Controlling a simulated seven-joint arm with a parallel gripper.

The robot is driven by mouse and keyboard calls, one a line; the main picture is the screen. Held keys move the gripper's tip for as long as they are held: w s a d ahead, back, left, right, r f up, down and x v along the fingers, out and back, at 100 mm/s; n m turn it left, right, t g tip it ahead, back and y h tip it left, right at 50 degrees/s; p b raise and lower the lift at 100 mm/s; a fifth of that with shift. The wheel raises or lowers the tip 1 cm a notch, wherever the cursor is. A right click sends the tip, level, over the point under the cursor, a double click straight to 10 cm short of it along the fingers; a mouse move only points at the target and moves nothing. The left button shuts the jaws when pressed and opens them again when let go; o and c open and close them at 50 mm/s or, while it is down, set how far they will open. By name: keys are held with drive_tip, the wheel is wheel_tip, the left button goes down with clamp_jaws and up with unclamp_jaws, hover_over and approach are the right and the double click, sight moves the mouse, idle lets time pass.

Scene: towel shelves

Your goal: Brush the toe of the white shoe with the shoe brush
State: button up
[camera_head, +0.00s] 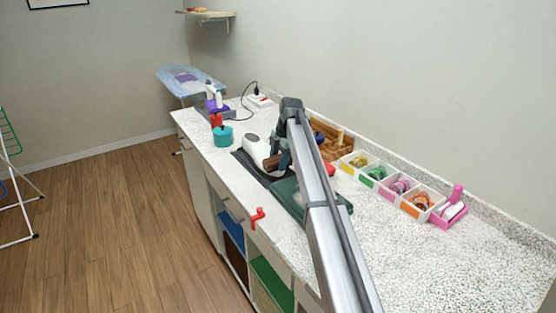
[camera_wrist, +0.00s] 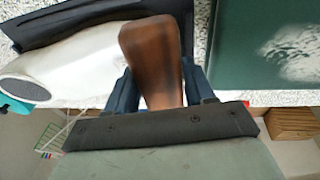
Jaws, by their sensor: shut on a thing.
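The white shoe (camera_head: 254,146) lies on a dark mat on the counter, partly hidden by my arm. In the wrist view the white shoe (camera_wrist: 80,68) is at the left, with a grey oval at its left end. My gripper (camera_wrist: 160,88) is shut on the brown wooden shoe brush (camera_wrist: 155,52), between its blue fingers. In the head view my gripper (camera_head: 279,158) and the brush (camera_head: 271,163) are right beside the shoe's near right end. The brush overlaps that end in the wrist view; I cannot tell whether they touch. The bristles are hidden.
The dark mat (camera_wrist: 60,22) lies beside a green case or tray (camera_wrist: 270,45). A teal tin (camera_head: 222,136) stands left of the shoe. A wooden rack (camera_head: 335,147) and compartment trays (camera_head: 412,207) line the wall. The front right counter is clear.

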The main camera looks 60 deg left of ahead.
drive_tip(key=shift+a, duration=0.15)
drive_tip(key=shift+a+r, duration=0.15)
drive_tip(key=shift+a, duration=1)
drive_tip(key=shift+a, duration=0.15)
drive_tip(key=shift+a+r, duration=0.15)
drive_tip(key=shift+a, duration=0.5)
drive_tip(key=shift+d, duration=0.1)
drive_tip(key=shift+d, duration=0.7)
drive_tip(key=shift+d, duration=0.15)
drive_tip(key=shift+d+f, duration=0.15)
drive_tip(key=shift+d, duration=0.45)
drive_tip(key=shift+d+f, duration=0.15)
drive_tip(key=shift+d, duration=0.4)
drive_tip(key=shift+a, duration=0.1)
